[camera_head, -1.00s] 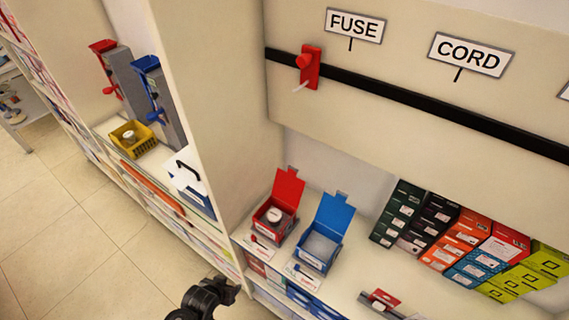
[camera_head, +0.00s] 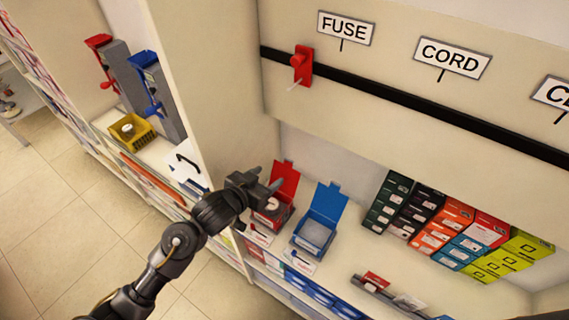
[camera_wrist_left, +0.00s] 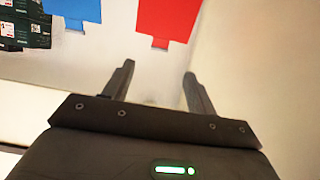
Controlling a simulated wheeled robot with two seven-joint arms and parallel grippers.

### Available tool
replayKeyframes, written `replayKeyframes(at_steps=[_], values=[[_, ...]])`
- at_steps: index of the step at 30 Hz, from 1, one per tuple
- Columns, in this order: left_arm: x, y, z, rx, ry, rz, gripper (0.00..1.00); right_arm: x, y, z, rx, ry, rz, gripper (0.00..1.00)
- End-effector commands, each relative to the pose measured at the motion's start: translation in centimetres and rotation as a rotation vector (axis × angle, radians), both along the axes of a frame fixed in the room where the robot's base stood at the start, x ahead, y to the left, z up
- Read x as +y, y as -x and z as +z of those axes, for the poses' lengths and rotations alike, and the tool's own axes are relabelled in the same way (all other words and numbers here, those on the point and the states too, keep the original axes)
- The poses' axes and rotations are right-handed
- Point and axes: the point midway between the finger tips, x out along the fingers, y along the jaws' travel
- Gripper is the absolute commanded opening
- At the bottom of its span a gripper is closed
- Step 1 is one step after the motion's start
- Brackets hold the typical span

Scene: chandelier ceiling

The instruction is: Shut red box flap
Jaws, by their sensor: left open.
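The red box (camera_head: 278,220) stands on the shelf with its flap (camera_head: 287,180) raised upright and a round item (camera_head: 271,204) inside. My left gripper (camera_head: 267,179) is open and empty, just left of the raised flap and above the box, covering part of both in the head view. In the left wrist view the open fingers (camera_wrist_left: 157,80) point toward the shelf's back wall, and the red flap (camera_wrist_left: 166,18) shows beyond them at the top, apart from the fingers. My right gripper is not in view.
A blue box (camera_head: 313,233) with its flap raised stands close to the right of the red box; its flap also shows in the wrist view (camera_wrist_left: 72,8). Stacked cartons (camera_head: 440,230) stand further right. A tall panel (camera_head: 215,100) rises at the left.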

Motion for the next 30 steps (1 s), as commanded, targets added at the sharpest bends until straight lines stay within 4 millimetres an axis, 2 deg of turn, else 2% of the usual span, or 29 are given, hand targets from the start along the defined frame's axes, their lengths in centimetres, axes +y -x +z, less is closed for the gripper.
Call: replayKeyframes(at_steps=[16, 22, 30], values=[[-4.7, -6.5, -3.1, 0.0, -0.001, 0.002, 0.57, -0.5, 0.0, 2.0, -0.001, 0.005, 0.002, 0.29], [-5.5, -7.6, -3.8, -0.001, 0.0, 0.001, 0.57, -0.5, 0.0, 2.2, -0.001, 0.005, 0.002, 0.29], [-5.7, -7.8, -4.0, 0.0, 0.0, 0.001, 0.57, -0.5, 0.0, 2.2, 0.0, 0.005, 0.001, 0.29]])
